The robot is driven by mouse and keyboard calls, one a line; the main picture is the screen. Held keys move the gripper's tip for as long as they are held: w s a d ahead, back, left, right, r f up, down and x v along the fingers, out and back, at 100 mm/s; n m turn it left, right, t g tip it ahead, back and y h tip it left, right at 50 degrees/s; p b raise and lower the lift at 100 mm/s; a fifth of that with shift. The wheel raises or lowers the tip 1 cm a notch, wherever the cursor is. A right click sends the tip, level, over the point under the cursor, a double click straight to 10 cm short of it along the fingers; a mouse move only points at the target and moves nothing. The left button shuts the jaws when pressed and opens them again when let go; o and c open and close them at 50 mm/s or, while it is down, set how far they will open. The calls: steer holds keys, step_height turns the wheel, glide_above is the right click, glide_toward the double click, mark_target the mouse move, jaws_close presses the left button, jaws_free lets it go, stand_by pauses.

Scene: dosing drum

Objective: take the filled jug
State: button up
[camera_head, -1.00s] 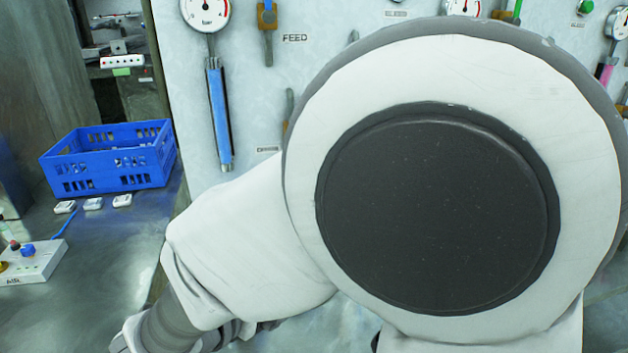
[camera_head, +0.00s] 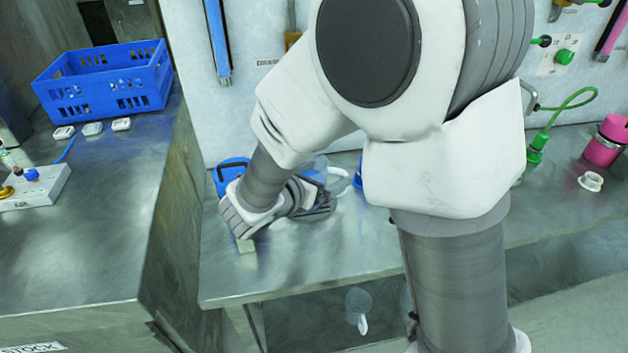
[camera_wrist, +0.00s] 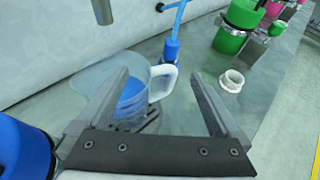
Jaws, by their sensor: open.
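The jug (camera_wrist: 130,94) is clear, with blue contents and a white handle (camera_wrist: 162,80). It stands upright on the metal bench in the wrist view. In the head view the jug (camera_head: 318,168) is partly hidden behind my wrist and gripper. My gripper (camera_wrist: 159,76) is open, with its two fingers spread apart. In the wrist view the handle appears between the fingertips, and the left finger covers part of the jug. I cannot tell whether a finger touches it.
A blue container (camera_head: 232,172) stands left of the jug. A blue hose fitting (camera_wrist: 171,48) is behind the handle. A white ring-shaped part (camera_head: 591,181) and a pink container (camera_head: 606,140) stand to the right. A blue crate (camera_head: 105,82) is on the left bench. A clear jug-like shape (camera_head: 358,298) shows below the bench edge.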

steer(key=shift+x, duration=1.45)
jaws_close()
